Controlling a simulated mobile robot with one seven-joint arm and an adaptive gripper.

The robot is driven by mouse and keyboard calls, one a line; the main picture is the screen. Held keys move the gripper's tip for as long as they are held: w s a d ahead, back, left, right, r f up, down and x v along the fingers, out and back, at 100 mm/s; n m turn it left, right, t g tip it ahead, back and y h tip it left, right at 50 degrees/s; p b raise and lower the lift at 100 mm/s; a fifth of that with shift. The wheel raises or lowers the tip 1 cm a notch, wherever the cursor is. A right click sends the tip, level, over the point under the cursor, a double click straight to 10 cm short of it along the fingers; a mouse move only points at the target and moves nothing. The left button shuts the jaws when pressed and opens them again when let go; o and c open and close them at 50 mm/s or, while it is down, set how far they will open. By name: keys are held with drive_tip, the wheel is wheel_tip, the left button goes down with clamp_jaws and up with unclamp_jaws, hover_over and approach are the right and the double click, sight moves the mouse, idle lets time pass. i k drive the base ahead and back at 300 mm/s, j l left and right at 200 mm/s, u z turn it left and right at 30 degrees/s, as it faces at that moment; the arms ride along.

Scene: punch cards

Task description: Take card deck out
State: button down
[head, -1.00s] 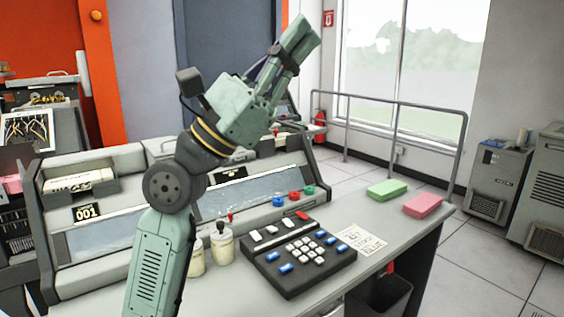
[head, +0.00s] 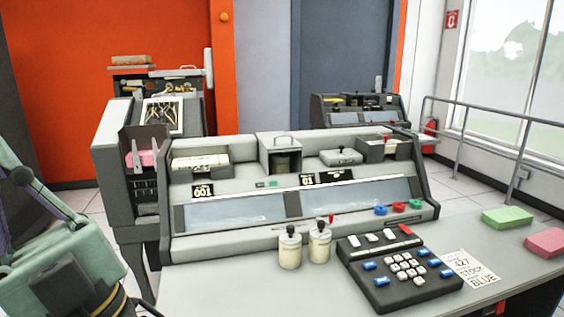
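Several card decks show in the head view. A cream deck (head: 201,163) lies in the left slot of the grey console (head: 240,232), above the label 001. A pink deck (head: 146,158) sits in a side holder left of the console. A green deck (head: 507,217) and another pink deck (head: 547,242) lie on the desk at the right. I cannot tell which one the task means. Only part of my arm shows, at the lower left edge. My gripper's fingers are not in view.
A black keypad (head: 400,267) with white and blue keys, two cream jars (head: 319,242) (head: 290,248) and a paper note (head: 468,269) are on the desk (head: 525,266) in front. The console has more slots and red, green and blue knobs. A railing (head: 490,115) runs behind at the right.

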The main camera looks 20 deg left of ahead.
sight(202, 163)
drive_tip(key=l+u, duration=0.1)
drive_tip(key=u, duration=0.35)
drive_tip(key=i+l+u, duration=0.1)
drive_tip(key=u, duration=0.35)
drive_tip(key=l+u, duration=0.3)
drive_tip(key=l, duration=0.3)
drive_tip(key=l+u, duration=0.3)
drive_tip(key=l, duration=0.3)
drive_tip(key=i+l, duration=0.7)
drive_tip(key=l, duration=0.2)
drive_tip(key=i+j, duration=0.1)
drive_tip(key=i, duration=0.2)
drive_tip(key=u, duration=0.05)
